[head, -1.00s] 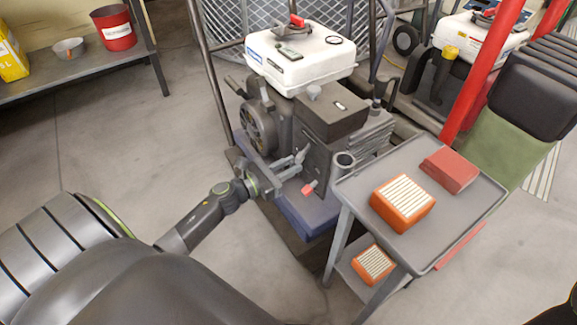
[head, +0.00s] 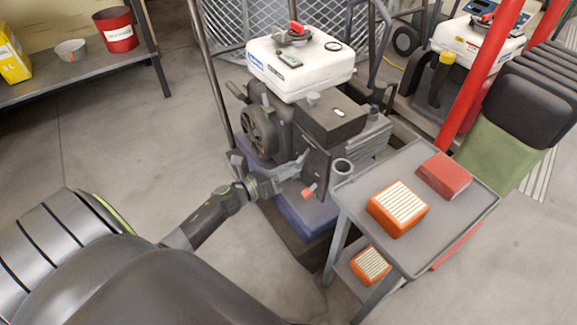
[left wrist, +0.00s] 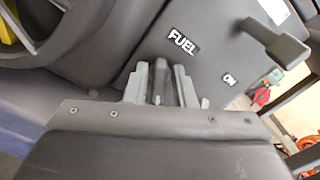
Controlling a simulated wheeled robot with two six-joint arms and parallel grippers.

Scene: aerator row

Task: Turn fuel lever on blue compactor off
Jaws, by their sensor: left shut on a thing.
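The blue compactor (head: 310,215) has a blue base, a dark engine and a white tank (head: 300,62). My left gripper (head: 296,170) is at the front of its engine. In the left wrist view, the left gripper (left wrist: 160,88) is shut on the fuel lever (left wrist: 160,80), a dark upright piece between the two grey fingers. The lever's lower part is hidden behind the gripper. My right gripper is in neither view.
A grey cart (head: 350,210) with orange filters (head: 398,208) and a red box (head: 444,176) stands close to the compactor's right. A red-framed machine (head: 478,42) is behind. A shelf (head: 75,73) is at the left. The floor between is clear.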

